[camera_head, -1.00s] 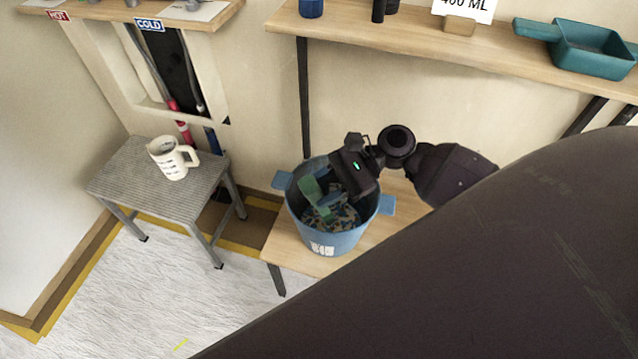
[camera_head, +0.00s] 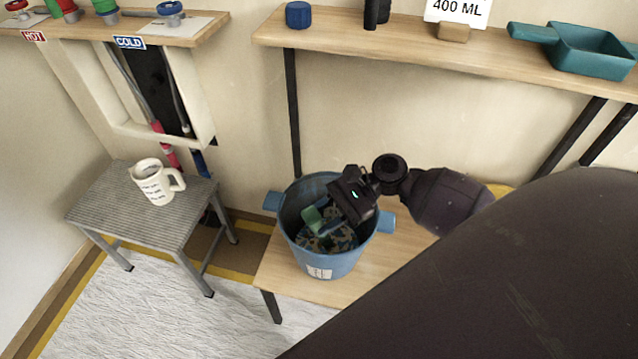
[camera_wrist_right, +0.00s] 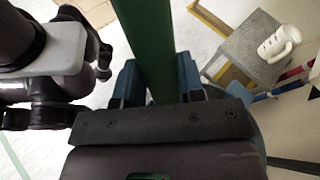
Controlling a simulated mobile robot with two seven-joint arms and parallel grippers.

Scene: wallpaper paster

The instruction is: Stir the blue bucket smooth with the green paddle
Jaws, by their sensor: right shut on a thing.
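The blue bucket (camera_head: 346,262) stands on a low wooden table in the head view, with a handle on each side and a pale label on its front. Its contents (camera_head: 340,240) look patchy, dark blue-green mixed with tan. My right gripper (camera_head: 333,211) reaches into the bucket's mouth from the right. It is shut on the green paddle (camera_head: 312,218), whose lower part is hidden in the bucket. In the right wrist view the paddle (camera_wrist_right: 150,45) runs upright between the blue fingers. My left gripper is not in view.
A wooden shelf (camera_head: 400,48) above the bucket holds a teal scoop (camera_head: 590,50), a blue cup (camera_head: 298,15) and a 400 ML card (camera_head: 458,10). My dark arm covers the lower right.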

